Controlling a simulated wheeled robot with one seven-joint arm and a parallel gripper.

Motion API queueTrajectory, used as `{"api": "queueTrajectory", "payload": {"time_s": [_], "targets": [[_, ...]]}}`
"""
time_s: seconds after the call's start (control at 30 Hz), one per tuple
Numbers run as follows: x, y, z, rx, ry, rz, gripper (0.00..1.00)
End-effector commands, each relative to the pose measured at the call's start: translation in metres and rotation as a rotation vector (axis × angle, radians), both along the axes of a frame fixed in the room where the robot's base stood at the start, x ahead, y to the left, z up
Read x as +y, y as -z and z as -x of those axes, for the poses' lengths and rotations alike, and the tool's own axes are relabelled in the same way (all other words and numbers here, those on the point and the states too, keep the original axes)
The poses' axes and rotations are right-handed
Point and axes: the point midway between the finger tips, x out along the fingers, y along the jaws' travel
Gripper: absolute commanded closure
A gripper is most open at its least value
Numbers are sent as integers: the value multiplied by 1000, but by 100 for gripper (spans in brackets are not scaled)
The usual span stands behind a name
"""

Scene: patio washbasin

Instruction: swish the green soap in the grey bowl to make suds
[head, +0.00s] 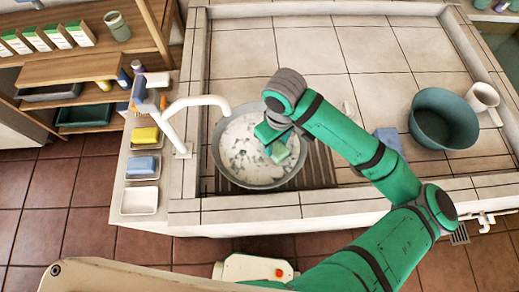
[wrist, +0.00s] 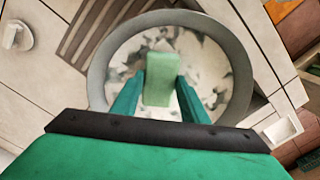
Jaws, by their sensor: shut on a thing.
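The grey bowl (head: 262,183) stands in the basin under the white tap, and its rim also shows in the wrist view (wrist: 98,75). White suds with dark gaps between them cover much of the water in it. The green soap (head: 278,152) is a pale green block inside the bowl's outline; it also shows in the wrist view (wrist: 160,75). My gripper (head: 271,138) is over the bowl, pointing down, its two green fingers shut on the soap from either side. In the wrist view the fingers (wrist: 160,95) flank the soap's lower part. I cannot tell how deep the soap sits.
The white tap (head: 197,104) reaches over the bowl's left side. Dishes with a yellow soap (head: 145,135) and a blue soap (head: 142,165) line the left ledge. A blue block (head: 389,138) lies behind my arm.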

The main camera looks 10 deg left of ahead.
Motion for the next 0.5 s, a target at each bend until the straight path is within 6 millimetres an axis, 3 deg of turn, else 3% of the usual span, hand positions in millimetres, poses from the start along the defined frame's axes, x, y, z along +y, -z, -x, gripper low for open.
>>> {"api": "queueTrajectory", "payload": {"time_s": [0.5], "targets": [[0, -36, 0, -1, 0, 1, 90]]}}
